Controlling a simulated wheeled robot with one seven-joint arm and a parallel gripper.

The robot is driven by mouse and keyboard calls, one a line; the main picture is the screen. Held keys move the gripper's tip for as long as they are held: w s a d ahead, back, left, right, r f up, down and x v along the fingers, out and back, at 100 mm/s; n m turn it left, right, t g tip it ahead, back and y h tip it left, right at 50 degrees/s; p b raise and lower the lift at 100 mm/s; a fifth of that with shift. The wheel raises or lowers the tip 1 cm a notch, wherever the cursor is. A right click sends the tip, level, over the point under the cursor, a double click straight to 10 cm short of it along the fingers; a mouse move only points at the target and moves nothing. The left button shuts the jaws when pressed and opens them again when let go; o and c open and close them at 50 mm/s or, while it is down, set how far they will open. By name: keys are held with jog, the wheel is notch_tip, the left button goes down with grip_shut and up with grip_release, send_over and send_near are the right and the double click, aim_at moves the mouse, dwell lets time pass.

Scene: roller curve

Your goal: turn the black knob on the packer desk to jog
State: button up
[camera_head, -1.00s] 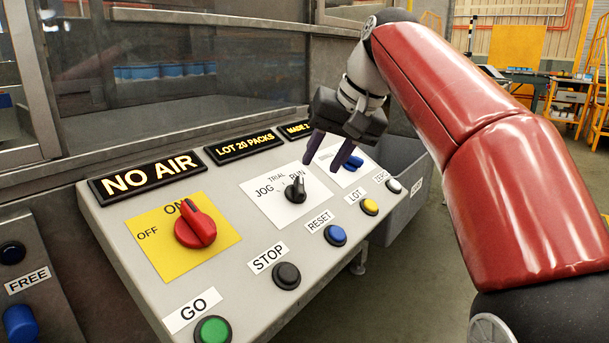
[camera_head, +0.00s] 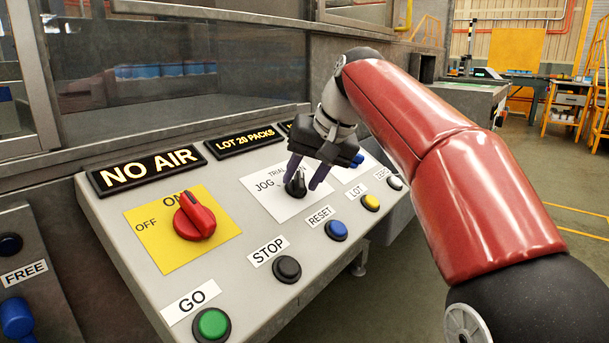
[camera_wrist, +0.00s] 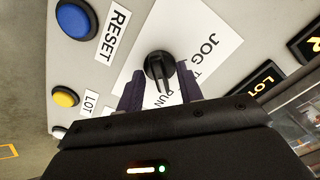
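The black knob (camera_head: 296,186) sits on a white plate (camera_head: 280,205) marked JOG, TRIAL and RUN on the sloping packer desk (camera_head: 140,262). In the wrist view the knob (camera_wrist: 158,66) shows its ridge toward the partly hidden RUN label, away from JOG. My gripper (camera_head: 304,180) is over the knob from above. Its two dark purple fingers are open, one on each side of the knob, with small gaps visible in the wrist view (camera_wrist: 160,76). The arm and fingers hide the RUN label and the plate's right part in the head view.
A red knob (camera_head: 195,216) on a yellow plate is left of it. Several push buttons line the front, among them blue RESET (camera_head: 336,230), black STOP (camera_head: 287,269) and green GO (camera_head: 212,325). A blue knob (camera_head: 357,160) is close on the right. Lit signs (camera_head: 150,170) stand behind.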

grip_shut()
jog(key=n+p, duration=0.1)
jog(key=n, duration=0.2)
jog(key=shift+r+n, duration=0.1)
jog(key=shift+n, duration=0.3)
jog(key=n, duration=0.5)
jog(key=shift+p, duration=0.4)
jog(key=n, duration=0.5)
jog(key=shift+n, duration=2.1)
